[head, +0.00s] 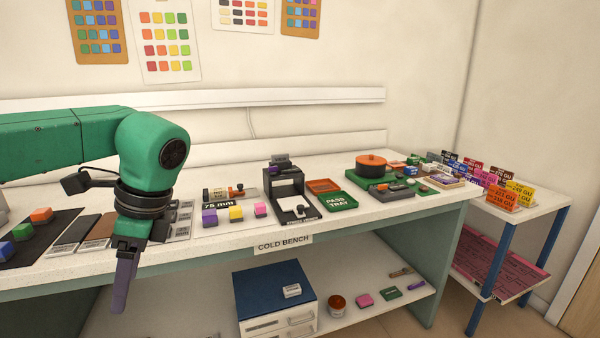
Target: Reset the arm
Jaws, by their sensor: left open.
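My left arm, green with a black wrist, comes in from the left. My left gripper (126,262) points down at the front edge of the cold bench (370,212). It is open and I see nothing held in it. One purple-grey finger shows clearly below the wrist; the other is mostly hidden. Dark and grey labelled strips (75,232) lie on the bench beside and behind the wrist, partly covered by it. My right gripper is not in view.
Purple, yellow and pink blocks (235,213) sit right of the wrist, near a black stand (290,192) and the green pass tray (337,202). Green and orange blocks (41,215) lie at left. A blue-topped drawer box (274,287) stands on the lower shelf. A side table (535,207) holds coloured cards.

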